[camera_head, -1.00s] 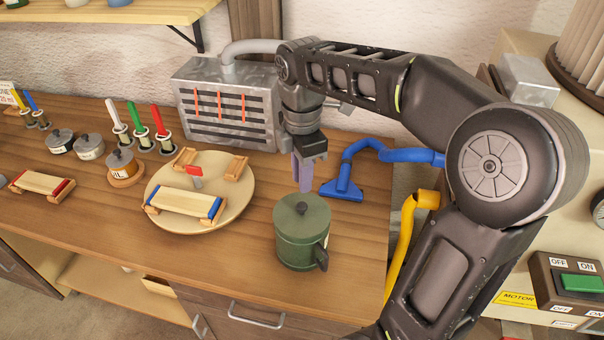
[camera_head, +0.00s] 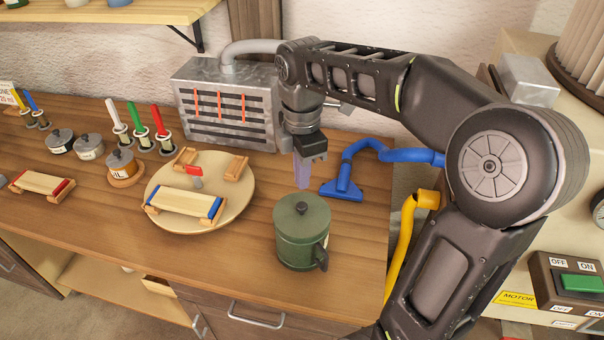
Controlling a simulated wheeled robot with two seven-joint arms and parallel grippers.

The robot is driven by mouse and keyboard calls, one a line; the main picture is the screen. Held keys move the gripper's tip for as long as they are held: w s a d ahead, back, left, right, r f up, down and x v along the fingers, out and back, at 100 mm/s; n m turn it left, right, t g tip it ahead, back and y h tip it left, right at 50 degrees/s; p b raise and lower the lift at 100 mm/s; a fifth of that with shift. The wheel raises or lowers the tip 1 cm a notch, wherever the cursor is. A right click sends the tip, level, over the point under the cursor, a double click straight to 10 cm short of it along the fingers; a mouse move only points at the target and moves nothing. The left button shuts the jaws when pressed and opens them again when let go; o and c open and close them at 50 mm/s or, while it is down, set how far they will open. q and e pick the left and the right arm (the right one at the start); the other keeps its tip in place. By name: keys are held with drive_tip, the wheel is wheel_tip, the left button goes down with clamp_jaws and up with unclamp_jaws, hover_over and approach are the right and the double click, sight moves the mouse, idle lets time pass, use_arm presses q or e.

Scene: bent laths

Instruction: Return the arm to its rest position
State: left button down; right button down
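My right arm (camera_head: 430,95) comes in from the right and bends over the bench. Its gripper (camera_head: 303,184) points down, its purple fingers pale and blurred, above the bench behind the green lidded pot (camera_head: 300,235). The fingertips look apart from the pot, and I see nothing held. I cannot tell if the fingers are open or shut. The blue hose nozzle (camera_head: 342,190) lies just right of the fingers. My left gripper is not in view.
A grey slatted metal box (camera_head: 228,135) stands behind the gripper. A round board (camera_head: 170,218) with wooden holders and a bent lath sits to the left. Several small pots and coloured-handled tools stand farther left. A yellow hose (camera_head: 408,235) and switch box (camera_head: 568,275) are at the right.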

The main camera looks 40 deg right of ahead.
sight(302, 205)
drive_tip(key=shift+f, duration=0.1)
drive_tip(key=shift+f+b, duration=2.3)
drive_tip(key=shift+f, duration=0.7)
drive_tip(key=shift+r, duration=0.1)
drive_tip(key=shift+r+p, duration=2.05)
drive_tip(key=shift+r, duration=1.4)
drive_tip(key=shift+s, duration=0.1)
